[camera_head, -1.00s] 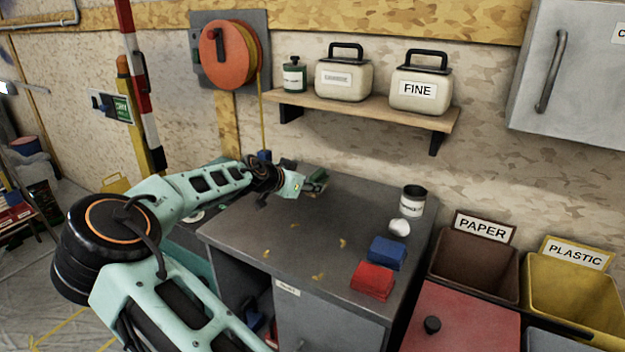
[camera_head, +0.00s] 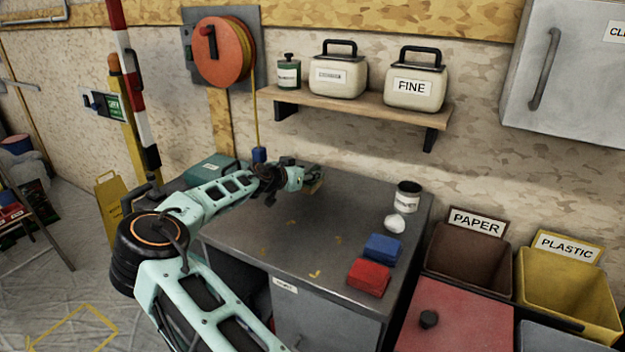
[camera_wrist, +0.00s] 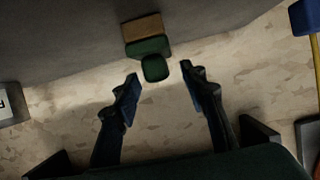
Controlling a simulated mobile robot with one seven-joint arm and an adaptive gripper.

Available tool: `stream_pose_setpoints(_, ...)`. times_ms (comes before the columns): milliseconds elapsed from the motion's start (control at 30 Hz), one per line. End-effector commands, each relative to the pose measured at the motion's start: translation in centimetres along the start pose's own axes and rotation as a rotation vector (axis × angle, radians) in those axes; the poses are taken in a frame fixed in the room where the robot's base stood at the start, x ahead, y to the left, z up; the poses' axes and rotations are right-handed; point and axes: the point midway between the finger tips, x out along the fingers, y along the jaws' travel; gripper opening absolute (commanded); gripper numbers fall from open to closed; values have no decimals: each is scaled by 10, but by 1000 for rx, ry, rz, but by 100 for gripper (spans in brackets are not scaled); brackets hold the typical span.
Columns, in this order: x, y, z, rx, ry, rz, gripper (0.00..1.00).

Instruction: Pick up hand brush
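The hand brush (camera_wrist: 149,46), with a green body and handle end and a brown part at the top of the picture, lies between and ahead of my fingertips in the wrist view. My gripper (camera_wrist: 160,76) is open, its two dark fingers spread to either side, with a gap to the handle end. In the head view, the brush (camera_head: 317,186) is a small shape on the far part of the grey workbench (camera_head: 285,225). My gripper (camera_head: 299,178) is beside it and partly hides it.
A white-labelled can (camera_head: 407,197), a white round item (camera_head: 395,223), a blue block (camera_head: 383,248) and a red block (camera_head: 369,277) stand on the bench's right side. A shelf (camera_head: 360,107) with containers hangs above. The bench middle is clear.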

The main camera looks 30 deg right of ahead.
Motion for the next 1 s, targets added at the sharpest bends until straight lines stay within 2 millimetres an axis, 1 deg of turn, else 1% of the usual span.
stream_pose_setpoints(33,9,2,-2,-1,0,3,39)
stream_pose_setpoints(100,18,2,-1,-2,1,2,39)
stream_pose_setpoints(200,28,2,-1,-1,0,1,39)
stream_pose_setpoints(300,32,1,0,-1,0,0,39)
stream_pose_setpoints(500,32,1,0,0,0,0,39)
stream_pose_setpoints(567,32,1,0,0,0,1,34)
stream_pose_setpoints(833,32,1,0,0,0,1,4)
stream_pose_setpoints(933,31,1,0,0,0,0,3)
stream_pose_setpoints(967,31,1,0,0,0,1,0)
stream_pose_setpoints(1000,31,1,0,0,0,1,0)
